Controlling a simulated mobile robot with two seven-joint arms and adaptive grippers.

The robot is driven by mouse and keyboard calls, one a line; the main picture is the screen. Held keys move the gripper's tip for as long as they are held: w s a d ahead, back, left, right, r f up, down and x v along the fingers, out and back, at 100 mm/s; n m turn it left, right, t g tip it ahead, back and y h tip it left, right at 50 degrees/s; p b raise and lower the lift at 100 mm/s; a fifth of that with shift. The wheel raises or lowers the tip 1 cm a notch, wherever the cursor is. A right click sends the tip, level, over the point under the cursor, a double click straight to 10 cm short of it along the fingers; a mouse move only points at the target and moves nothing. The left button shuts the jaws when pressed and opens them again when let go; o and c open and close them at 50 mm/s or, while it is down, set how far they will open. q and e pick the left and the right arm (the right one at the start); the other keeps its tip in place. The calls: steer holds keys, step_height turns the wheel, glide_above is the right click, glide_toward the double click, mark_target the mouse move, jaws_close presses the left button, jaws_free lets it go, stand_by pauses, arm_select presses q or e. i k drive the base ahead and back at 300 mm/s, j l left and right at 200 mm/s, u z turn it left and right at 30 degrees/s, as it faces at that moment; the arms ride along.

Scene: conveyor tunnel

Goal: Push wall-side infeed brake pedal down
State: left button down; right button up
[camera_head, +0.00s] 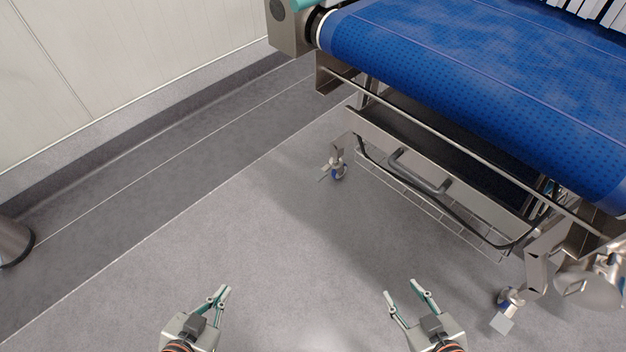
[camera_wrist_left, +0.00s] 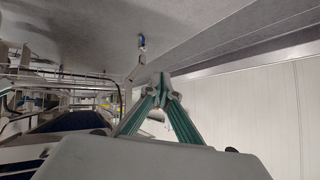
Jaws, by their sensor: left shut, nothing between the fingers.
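The wall-side caster (camera_head: 339,170) has a blue hub and stands under the near left leg of the conveyor. Its small metal brake pedal (camera_head: 326,176) sticks out to the left, just above the floor; its exact tilt is too small to tell. My left gripper (camera_head: 224,290) is shut and empty, apart from the pedal, nearer to me and to its left. In the left wrist view the green fingers (camera_wrist_left: 161,88) meet at their tips, and the caster (camera_wrist_left: 141,42) shows beyond them, small and upside down. My right gripper (camera_head: 401,288) is open and empty over the floor.
The blue conveyor belt (camera_head: 450,65) overhangs a metal frame with a grey handle (camera_head: 418,172) and a wire rack. A second caster (camera_head: 510,300) stands at the lower right. A pale wall (camera_head: 90,60) runs along the left. The floor (camera_head: 250,230) between is clear.

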mark_target(318, 174)
steer(key=i+j+z, duration=0.15)
steer(key=j+z, duration=0.2)
steer(key=i+j+z, duration=0.1)
steer(key=j+z, duration=0.2)
steer(key=j, duration=0.2)
steer(key=i+z, duration=0.2)
steer(key=i+j, duration=0.05)
steer(key=i, duration=0.05)
